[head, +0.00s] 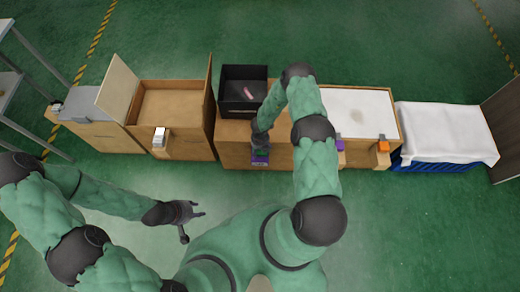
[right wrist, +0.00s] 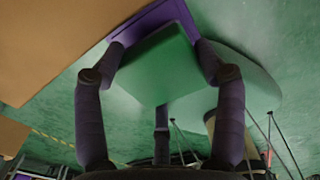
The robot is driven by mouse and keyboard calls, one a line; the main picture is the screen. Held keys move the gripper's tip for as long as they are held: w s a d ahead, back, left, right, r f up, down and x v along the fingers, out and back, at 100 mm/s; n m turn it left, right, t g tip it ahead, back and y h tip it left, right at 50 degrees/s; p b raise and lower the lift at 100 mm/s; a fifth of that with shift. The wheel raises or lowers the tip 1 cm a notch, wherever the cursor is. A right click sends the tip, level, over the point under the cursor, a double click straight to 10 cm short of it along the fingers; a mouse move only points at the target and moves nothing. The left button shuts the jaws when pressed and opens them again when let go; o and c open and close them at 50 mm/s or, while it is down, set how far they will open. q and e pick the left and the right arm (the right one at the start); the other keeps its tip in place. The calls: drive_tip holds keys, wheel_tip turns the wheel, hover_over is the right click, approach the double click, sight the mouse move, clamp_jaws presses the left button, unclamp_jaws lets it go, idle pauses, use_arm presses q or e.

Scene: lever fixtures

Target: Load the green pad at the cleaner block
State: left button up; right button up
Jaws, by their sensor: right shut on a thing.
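My right gripper (head: 260,148) points down at the front edge of the wooden bench in the head view. In the right wrist view its fingers (right wrist: 160,75) are shut on the green pad (right wrist: 158,68). A purple block (head: 260,161) lies right below the right gripper in the head view. Its purple face (right wrist: 155,20) shows just past the pad in the wrist view; I cannot tell whether they touch. No label shows which block is the cleaner block. My left gripper (head: 190,214) is open and empty over the floor.
A black bin (head: 228,105) with a pink item stands behind the right gripper. An open wooden box (head: 170,87) stands left, a white-covered blue crate (head: 405,160) right.

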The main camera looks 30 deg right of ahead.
drive_tip(key=shift+r+p, duration=1.7)
drive_tip(key=shift+r, duration=0.75)
drive_tip(key=shift+f, duration=0.15)
wheel_tip(320, 180, down, 7)
drive_tip(key=b, duration=0.5)
drive_tip(key=shift+r, duration=0.3)
